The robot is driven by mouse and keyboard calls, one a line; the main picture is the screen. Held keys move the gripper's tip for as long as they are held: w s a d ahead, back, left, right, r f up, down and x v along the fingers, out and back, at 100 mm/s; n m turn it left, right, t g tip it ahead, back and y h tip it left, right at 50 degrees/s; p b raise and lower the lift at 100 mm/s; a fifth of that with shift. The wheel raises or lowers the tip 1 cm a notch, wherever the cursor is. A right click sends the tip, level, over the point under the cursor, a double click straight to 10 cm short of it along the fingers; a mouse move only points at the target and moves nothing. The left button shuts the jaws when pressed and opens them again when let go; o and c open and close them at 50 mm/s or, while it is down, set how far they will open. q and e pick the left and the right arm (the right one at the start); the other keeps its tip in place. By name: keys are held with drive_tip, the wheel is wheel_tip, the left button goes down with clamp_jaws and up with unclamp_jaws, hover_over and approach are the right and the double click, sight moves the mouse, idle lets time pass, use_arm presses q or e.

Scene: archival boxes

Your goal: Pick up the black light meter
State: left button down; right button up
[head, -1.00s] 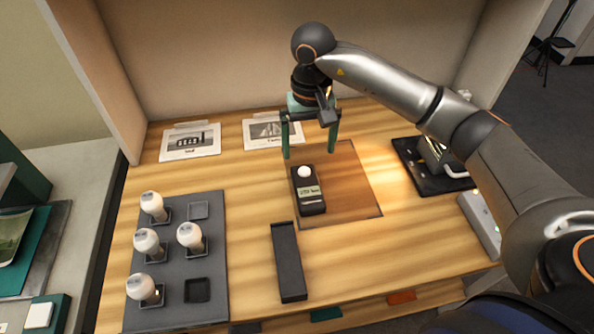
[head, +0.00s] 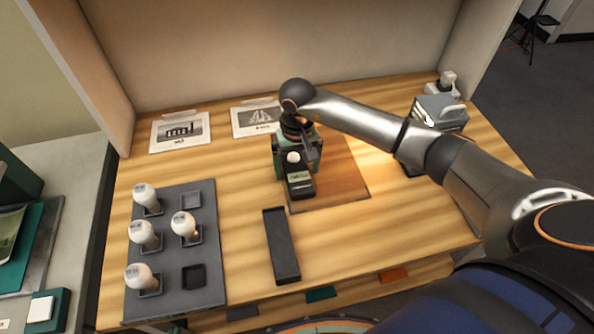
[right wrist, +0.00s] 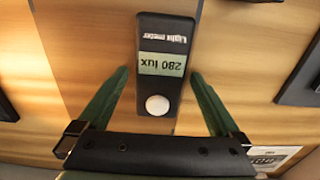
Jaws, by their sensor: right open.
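The black light meter (head: 300,186) lies on the brown mat (head: 345,180). It has a white dome and a small display, which reads 280 lux upside down in the right wrist view. The meter also shows in the right wrist view (right wrist: 162,28). My right gripper (right wrist: 160,74) is open, with one green finger on each side of the meter and a visible gap on both sides. In the head view my right gripper (head: 296,168) is low over the dome end, partly hidden by the wrist and meter. My left gripper is not in view.
A grey tray (head: 168,208) with several white bulbs in sockets stands at left. A long dark empty tray (head: 282,245) lies in front of the mat. Two picture cards lie at the back. A grey box-like item (head: 440,112) stands at right beneath my arm.

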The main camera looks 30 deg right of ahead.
drive_tip(key=shift+f, duration=0.1)
drive_tip(key=shift+c, duration=0.2)
drive_tip(key=c, duration=1.4)
drive_tip(key=shift+c, duration=0.7)
